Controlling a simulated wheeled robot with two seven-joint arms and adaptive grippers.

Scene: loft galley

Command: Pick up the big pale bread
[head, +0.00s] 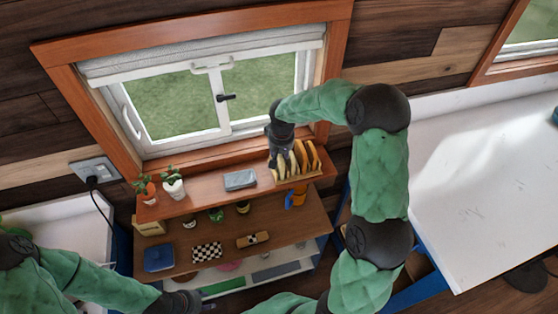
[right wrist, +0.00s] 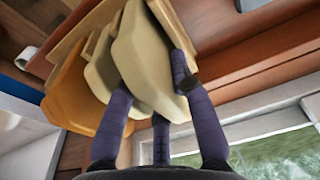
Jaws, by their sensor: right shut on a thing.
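The big pale bread (right wrist: 145,55) is a thick cream slab in the right wrist view, in front of other bread pieces. My right gripper (right wrist: 158,85) is shut on it, with one finger across its right side and the others partly hidden behind it. In the head view my right gripper (head: 281,155) is at the left end of the bread rack (head: 298,178) on the upper shelf by the window. The held bread is hard to separate from its neighbours there. My left gripper (head: 185,301) is low at the bottom edge, away from the bread; its jaws are unclear.
Other bread pieces, some pale and one orange-brown (right wrist: 75,100), stand close beside the held one. A grey box (head: 240,180) and two potted plants (head: 173,184) share the upper shelf. Below are an orange mug (head: 295,197) and a checkered item (head: 207,253). The window (head: 215,95) is close behind.

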